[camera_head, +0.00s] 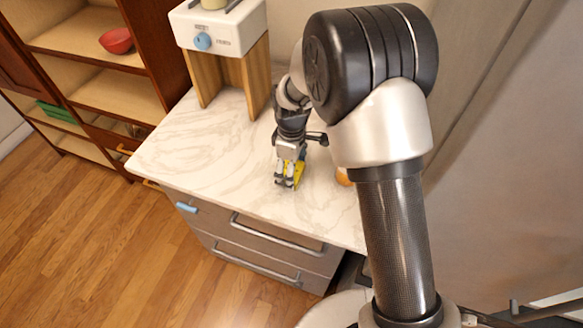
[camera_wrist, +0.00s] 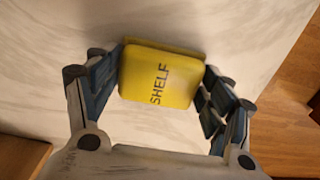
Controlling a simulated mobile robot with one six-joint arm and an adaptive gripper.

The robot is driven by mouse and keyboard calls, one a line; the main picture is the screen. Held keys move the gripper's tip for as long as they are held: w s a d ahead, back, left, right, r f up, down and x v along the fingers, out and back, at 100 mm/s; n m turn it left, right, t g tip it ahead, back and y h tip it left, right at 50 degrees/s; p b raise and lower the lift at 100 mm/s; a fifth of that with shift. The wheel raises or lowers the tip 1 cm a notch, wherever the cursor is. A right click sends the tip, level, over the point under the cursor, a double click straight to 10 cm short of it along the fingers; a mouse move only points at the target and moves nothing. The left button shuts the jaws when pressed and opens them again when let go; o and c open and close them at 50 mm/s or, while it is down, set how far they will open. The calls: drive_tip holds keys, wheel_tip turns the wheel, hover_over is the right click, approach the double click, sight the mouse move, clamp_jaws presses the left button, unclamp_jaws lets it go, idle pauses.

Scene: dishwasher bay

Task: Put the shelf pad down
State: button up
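The shelf pad (camera_wrist: 160,76) is a yellow block with rounded corners and the dark word SHELF on its face. In the wrist view it sits between the two fingers of my gripper (camera_wrist: 162,80), with a finger against each side. In the head view my gripper (camera_head: 289,174) points down over the marble counter, and a yellow part of the pad (camera_head: 299,174) shows at its fingertips. The fingers partly hide the pad there. I cannot tell whether its underside touches the counter.
The marble counter (camera_head: 205,150) is clear to the left of my gripper. A white box with a blue knob (camera_head: 203,41) stands on wooden legs at the back. An orange item (camera_head: 343,177) is partly hidden behind my arm. Wooden shelves at left hold a red bowl (camera_head: 117,41).

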drive_tip(key=shift+o, duration=1.1)
drive_tip(key=shift+r, duration=0.1)
wheel_tip(320, 180, up, 12)
drive_tip(key=p, duration=0.3)
